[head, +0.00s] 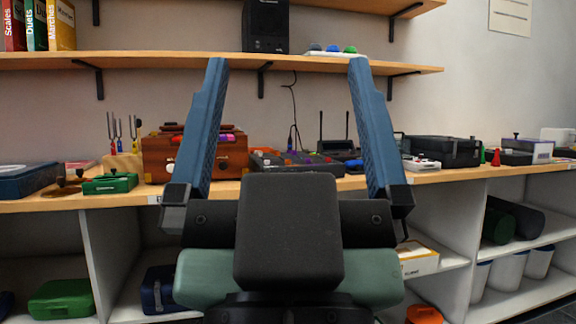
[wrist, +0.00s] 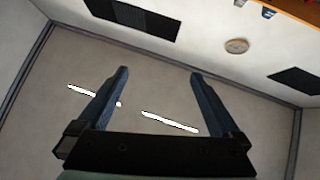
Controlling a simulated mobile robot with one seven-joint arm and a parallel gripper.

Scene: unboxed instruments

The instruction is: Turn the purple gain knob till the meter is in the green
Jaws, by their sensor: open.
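My gripper (head: 287,62) is open and empty. Its two blue fingers point up in front of the bench in the head view. In the wrist view my gripper (wrist: 159,72) also shows open, with the ceiling behind it. A low dark device with small coloured controls (head: 297,163) sits on the bench between the fingers in the picture, well beyond them. It may be the one with the gain knob. The purple knob and the meter are too small to make out.
A wooden box (head: 222,157) stands left of the device. A dark box with two antennas (head: 338,149) and a black case (head: 443,151) stand to its right. A shelf (head: 160,61) runs above the bench (head: 120,198). A cable hangs behind the device.

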